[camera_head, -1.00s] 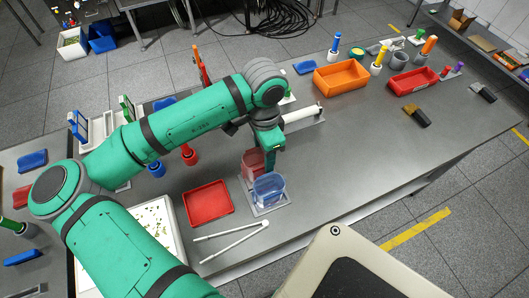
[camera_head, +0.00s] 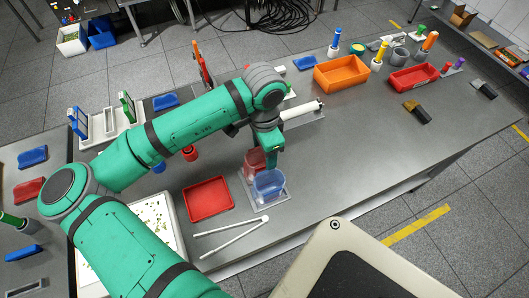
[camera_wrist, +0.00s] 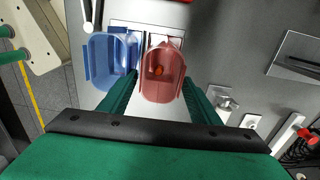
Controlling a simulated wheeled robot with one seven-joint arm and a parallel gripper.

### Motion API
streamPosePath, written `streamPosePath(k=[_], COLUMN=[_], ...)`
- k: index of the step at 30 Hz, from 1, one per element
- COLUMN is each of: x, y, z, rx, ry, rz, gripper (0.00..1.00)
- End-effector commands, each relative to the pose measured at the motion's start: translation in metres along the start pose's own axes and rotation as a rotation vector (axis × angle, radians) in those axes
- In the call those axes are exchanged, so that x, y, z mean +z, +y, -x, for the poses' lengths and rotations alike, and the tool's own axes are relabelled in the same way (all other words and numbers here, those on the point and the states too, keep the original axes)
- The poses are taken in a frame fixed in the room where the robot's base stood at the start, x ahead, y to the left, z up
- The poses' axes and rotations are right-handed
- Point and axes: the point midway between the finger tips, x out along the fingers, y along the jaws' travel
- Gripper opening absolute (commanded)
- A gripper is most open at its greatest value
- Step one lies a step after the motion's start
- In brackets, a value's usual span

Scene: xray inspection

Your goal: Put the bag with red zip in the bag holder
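A clear reddish container (camera_head: 254,160) and a clear blue container (camera_head: 268,184) stand side by side on a pale plate on the table. In the wrist view the red container (camera_wrist: 163,88) is at the middle, with a small orange spot inside, and the blue container (camera_wrist: 108,60) is left of it. My gripper (camera_wrist: 162,78) points toward the red container, its green fingers wide apart on either side of it. I see no clear grip, and cannot tell whether the fingers touch its walls. In the head view my wrist partly hides this area. I cannot make out a red zip or tell which thing is the bag holder.
A red tray (camera_head: 208,198) and white tongs (camera_head: 232,235) lie close to the containers. A white tray with green bits (camera_head: 158,221) is to the left. An orange bin (camera_head: 341,73) and a red bin (camera_head: 413,78) stand further back right. The table's right middle is mostly clear.

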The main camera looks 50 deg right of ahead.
Motion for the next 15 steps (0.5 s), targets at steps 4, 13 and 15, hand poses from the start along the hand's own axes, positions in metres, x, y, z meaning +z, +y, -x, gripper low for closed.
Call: streamPosePath(k=[4, 13, 15], x=[0.000, 0.000, 0.000], y=[0.000, 0.000, -0.001], z=[0.000, 0.009, 0.018], rx=[0.000, 0.000, -0.002], ry=[0.000, 0.000, 0.001], rz=[0.000, 0.000, 0.001], gripper=[0.63, 0.63, 0.63])
